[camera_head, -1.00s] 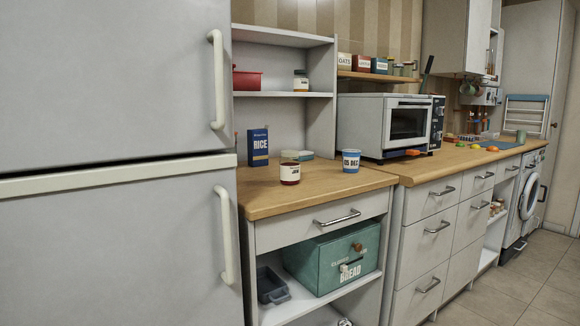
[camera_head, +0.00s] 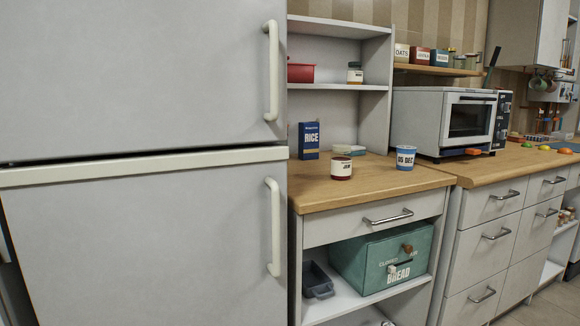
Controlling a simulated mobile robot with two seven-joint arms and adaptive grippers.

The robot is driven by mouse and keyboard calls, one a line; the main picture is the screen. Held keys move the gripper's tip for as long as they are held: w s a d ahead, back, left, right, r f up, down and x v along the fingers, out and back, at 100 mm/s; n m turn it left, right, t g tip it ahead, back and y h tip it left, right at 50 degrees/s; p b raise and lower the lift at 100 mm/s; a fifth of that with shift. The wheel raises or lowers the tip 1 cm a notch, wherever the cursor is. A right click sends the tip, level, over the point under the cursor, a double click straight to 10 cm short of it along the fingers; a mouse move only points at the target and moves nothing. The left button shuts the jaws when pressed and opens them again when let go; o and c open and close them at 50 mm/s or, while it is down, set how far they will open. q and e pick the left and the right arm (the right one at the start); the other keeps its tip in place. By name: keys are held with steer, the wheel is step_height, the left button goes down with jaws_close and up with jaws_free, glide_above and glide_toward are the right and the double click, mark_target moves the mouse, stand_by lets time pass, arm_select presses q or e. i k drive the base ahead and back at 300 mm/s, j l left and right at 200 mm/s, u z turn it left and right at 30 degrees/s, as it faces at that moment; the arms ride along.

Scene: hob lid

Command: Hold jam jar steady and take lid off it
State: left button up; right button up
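A small jam jar (camera_head: 341,169) with a white label and dark red contents stands upright on the wooden counter (camera_head: 375,183), near its front left part. Its top looks pale, and the lid appears to be on it, though it is small in view. Another small jar (camera_head: 355,73) with a pale label stands on the upper shelf. Neither of my grippers is in the picture.
A large grey fridge (camera_head: 140,230) fills the left side, beside the counter. A RICE box (camera_head: 309,141), a blue and white cup (camera_head: 405,157) and a toaster oven (camera_head: 445,118) stand around the jar. A green bread box (camera_head: 382,262) sits below.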

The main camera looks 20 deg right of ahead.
mark_target(341, 163)
steer(key=l+u, duration=0.3)
steer(key=l, duration=0.25)
steer(key=l+u, duration=0.35)
steer(key=l, duration=0.6)
steer(key=k+l+u, duration=0.1)
steer(key=l, duration=0.25)
steer(key=k+l+u, duration=0.1)
steer(key=l, duration=0.3)
